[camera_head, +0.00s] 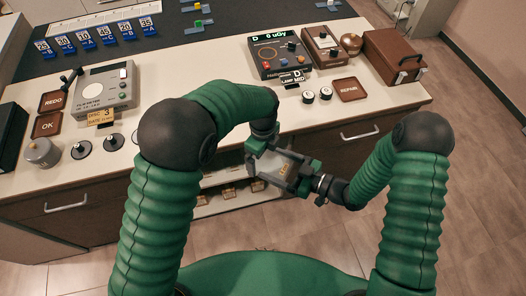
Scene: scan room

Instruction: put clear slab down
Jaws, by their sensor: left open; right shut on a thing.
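A small grey slab (278,168) with orange marking is in front of the bench, held in the air between my two hands; I take it for the clear slab, though its marking is too small to read. My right gripper (299,178) is shut on the slab's right side. My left gripper (260,157) is open at the slab's left side, very close to it; I cannot tell whether it touches. The grippers hide parts of the slab's edges.
The white bench (215,95) has free room at its middle front. A grey meter (105,88), REDO tray (51,102), OK tray (47,124), dark console (279,55), REPAIR tray (349,89) and brown case (393,55) stand on it. An open shelf (225,197) is below.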

